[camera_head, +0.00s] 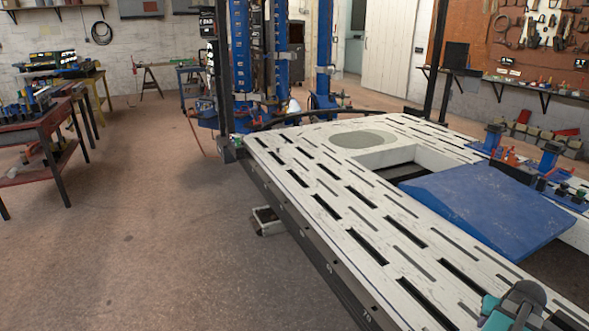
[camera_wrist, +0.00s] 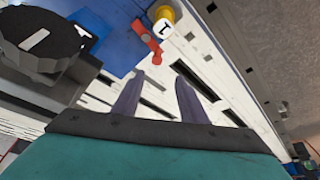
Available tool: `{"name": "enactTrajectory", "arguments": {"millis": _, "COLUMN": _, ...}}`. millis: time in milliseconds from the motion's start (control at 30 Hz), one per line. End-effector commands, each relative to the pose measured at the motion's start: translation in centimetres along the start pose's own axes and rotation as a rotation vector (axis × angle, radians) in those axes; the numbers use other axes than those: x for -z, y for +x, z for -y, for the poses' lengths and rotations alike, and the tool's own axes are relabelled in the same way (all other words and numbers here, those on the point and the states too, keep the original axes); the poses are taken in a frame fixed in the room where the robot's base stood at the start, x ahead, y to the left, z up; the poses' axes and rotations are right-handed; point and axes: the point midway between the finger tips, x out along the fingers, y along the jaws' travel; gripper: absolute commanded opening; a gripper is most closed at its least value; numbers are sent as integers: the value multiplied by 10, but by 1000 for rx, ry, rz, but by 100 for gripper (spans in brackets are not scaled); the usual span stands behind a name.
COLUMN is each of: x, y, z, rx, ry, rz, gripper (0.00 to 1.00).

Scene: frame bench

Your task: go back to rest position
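My gripper (camera_wrist: 160,80) shows in the wrist view with its two purple-grey fingers apart and nothing between them. It is open over the white slotted frame bench (camera_wrist: 225,75). In the head view, a teal and dark grey part of my arm shows at the bottom right corner, over the bench (camera_head: 300,165); the fingers cannot be made out there. A red piece (camera_wrist: 147,40) and a yellow cylinder with a white label (camera_wrist: 163,14) are beyond the fingertips in the wrist view, apart from them.
A blue ramp (camera_head: 490,208) lies across the bench opening. Blue clamps (camera_head: 548,158) stand at the right. A dark round knob-like part (camera_wrist: 42,38) is at the wrist view's left. A red workbench (camera_head: 40,135) stands far left. The floor (camera_head: 165,235) left of the bench is mostly clear.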

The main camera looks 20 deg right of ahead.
Motion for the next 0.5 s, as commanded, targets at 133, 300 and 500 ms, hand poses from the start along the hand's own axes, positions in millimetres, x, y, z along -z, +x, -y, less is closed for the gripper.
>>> {"name": "enactTrajectory", "arguments": {"millis": 133, "x": 6, "y": 2, "z": 26, "rx": 18, "ry": -37, "rz": 5, "gripper": 39}}
{"name": "enactTrajectory", "arguments": {"millis": 300, "x": 5, "y": 15, "z": 75, "rx": 55, "ry": -105, "rz": 32, "gripper": 39}}
{"name": "enactTrajectory", "arguments": {"millis": 500, "x": -8, "y": 33, "z": 142, "rx": 104, "ry": -197, "rz": 77, "gripper": 39}}
